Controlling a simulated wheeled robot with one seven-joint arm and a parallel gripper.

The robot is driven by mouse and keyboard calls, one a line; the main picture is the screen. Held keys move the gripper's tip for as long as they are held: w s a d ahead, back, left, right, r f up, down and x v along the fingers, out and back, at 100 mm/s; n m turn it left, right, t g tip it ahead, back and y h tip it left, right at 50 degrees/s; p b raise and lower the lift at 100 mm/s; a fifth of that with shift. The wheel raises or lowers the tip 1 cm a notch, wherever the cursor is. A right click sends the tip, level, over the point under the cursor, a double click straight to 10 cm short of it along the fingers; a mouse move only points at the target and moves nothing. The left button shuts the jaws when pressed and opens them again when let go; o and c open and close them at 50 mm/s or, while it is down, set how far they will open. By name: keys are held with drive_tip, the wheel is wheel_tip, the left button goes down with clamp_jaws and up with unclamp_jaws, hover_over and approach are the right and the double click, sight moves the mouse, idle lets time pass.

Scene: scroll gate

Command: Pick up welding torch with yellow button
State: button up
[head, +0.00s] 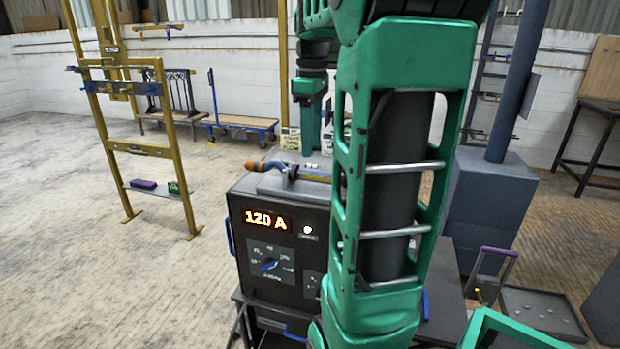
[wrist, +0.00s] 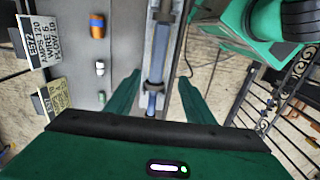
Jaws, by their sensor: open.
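A torch-like tool lies on top of the dark welding machine (head: 280,235) in the head view, with an orange end (head: 264,166) at left and a blue and yellowish body (head: 312,178) running right behind my arm. In the wrist view a long blue-grey rod-shaped body (wrist: 159,55) lies in a rail-like holder, between and beyond my fingers. I cannot make out a yellow button. My gripper (wrist: 160,76) is open, with one green finger on each side of this body. I cannot tell whether the fingers touch it.
The machine shows 120 A on its display (head: 266,220). Small orange (wrist: 97,26) and white (wrist: 100,69) pieces lie left of the holder. Printed cards (wrist: 43,42) stand farther left. A yellow frame (head: 160,140) stands at left; open floor lies between.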

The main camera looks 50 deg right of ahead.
sight(315, 170)
wheel_tip(315, 170, down, 2)
drive_tip(key=shift+f, duration=0.15)
drive_tip(key=f, duration=0.2)
drive_tip(key=d+f, duration=0.1)
drive_tip(key=f, duration=0.1)
drive_tip(key=shift+s, duration=0.4)
drive_tip(key=shift+f, duration=0.6)
drive_tip(key=c, duration=1.1)
clamp_jaws()
drive_tip(key=shift+r, duration=0.15)
